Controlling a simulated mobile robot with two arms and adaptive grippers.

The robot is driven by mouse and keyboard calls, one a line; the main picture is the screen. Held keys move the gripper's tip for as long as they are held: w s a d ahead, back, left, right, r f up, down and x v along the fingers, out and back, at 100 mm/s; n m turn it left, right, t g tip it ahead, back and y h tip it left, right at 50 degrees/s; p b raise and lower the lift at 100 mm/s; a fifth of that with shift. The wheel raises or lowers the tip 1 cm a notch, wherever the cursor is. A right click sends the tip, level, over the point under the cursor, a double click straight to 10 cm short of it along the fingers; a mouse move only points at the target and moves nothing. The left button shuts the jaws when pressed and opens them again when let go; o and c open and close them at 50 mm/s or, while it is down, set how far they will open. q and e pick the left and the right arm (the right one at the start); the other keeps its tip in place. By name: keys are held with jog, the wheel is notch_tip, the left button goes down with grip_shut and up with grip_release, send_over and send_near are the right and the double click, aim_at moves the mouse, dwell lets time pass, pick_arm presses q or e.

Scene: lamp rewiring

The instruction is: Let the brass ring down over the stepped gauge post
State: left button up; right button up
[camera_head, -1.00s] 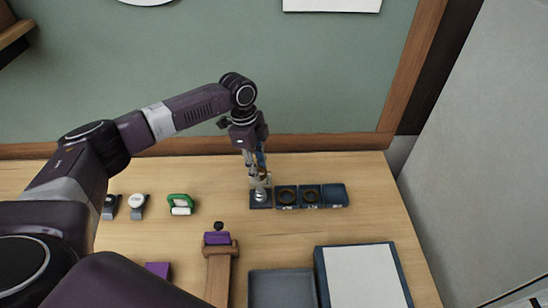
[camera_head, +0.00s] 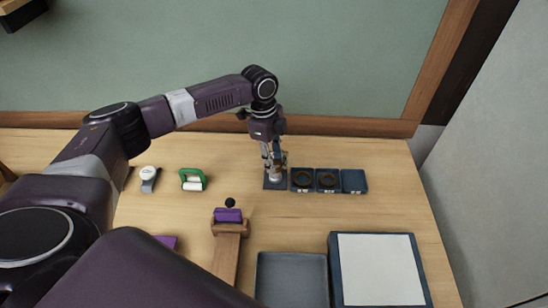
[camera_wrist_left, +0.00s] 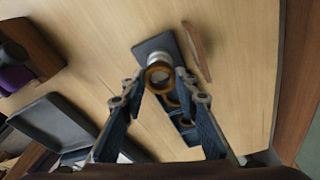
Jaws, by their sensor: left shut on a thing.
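My left gripper (camera_head: 276,168) points down over a small dark base plate (camera_head: 275,183) at the back of the table. In the left wrist view its fingertips (camera_wrist_left: 162,80) are closed on the sides of a brass ring (camera_wrist_left: 160,86). The stepped gauge post (camera_wrist_left: 160,60), pale and metallic, stands on the dark plate (camera_wrist_left: 150,44) and shows just beyond and partly through the ring. I cannot tell whether the ring is around the post's top or still above it. In the head view, the fingers mostly hide the post and ring. My right gripper is not in view.
Dark square holders (camera_head: 354,181) stand right of the plate, two with rings (camera_head: 303,179). A thin brown strip (camera_wrist_left: 197,50) lies beside the plate.

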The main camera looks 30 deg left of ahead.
pick_arm(q)
jog(key=shift+p, duration=0.8)
dwell(1.4)
jog(key=shift+f, duration=0.8)
dwell(1.3)
jog(key=o, duration=1)
jog(key=shift+o, duration=0.2)
jog(key=o, duration=0.4)
jog(key=shift+o, duration=0.2)
jog(key=shift+r, duration=0.1)
